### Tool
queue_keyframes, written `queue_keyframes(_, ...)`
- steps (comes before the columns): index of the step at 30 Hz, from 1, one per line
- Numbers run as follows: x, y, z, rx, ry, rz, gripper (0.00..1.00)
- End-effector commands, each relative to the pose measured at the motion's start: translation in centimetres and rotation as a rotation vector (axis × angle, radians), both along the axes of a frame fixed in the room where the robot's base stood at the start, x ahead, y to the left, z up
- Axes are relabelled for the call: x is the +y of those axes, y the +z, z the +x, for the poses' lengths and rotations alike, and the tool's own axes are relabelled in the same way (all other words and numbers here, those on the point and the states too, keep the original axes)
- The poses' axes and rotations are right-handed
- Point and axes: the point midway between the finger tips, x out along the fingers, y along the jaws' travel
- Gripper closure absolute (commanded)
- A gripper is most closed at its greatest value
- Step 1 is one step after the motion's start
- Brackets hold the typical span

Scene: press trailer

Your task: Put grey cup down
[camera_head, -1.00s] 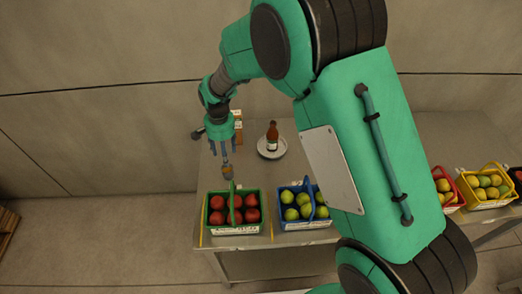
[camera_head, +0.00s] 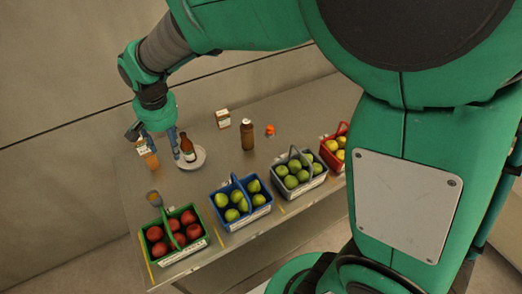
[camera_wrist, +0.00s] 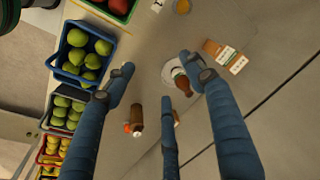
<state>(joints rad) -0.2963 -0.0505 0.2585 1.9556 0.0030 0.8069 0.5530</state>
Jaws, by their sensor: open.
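The grey cup (camera_head: 154,198), with an orange-brown inside, stands on the table just behind the green basket of red fruit. It also shows at the top edge of the wrist view (camera_wrist: 182,6). My gripper (camera_head: 163,152) is open and empty, above the table and behind the cup, clear of it. In the wrist view its three blue fingers (camera_wrist: 156,78) are spread apart with nothing held between them.
A brown bottle (camera_head: 188,149) stands on a white plate (camera_head: 199,160) beside my gripper. A box (camera_head: 147,153), another bottle (camera_head: 248,135) and an orange-capped item (camera_head: 270,130) stand along the back. Green (camera_head: 177,259), blue (camera_head: 247,219) and grey (camera_head: 305,186) fruit baskets line the front edge.

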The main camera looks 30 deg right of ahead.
Motion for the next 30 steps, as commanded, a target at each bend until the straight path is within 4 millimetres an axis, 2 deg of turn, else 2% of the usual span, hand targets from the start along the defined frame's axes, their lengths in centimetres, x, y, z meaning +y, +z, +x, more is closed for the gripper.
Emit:
queue_keyframes(1,-1.2,1.5,-0.9,-0.019,0.006,0.001,0.45)
queue_keyframes(6,-4.6,5.2,-4.2,-0.070,0.043,-0.003,0.45)
queue_keyframes(15,-9.9,10.0,-11.0,-0.162,0.108,-0.027,0.45)
queue_keyframes(24,-14.1,12.6,-18.3,-0.251,0.167,-0.069,0.45)
queue_keyframes(30,-16.0,13.0,-22.8,-0.301,0.205,-0.104,0.45)
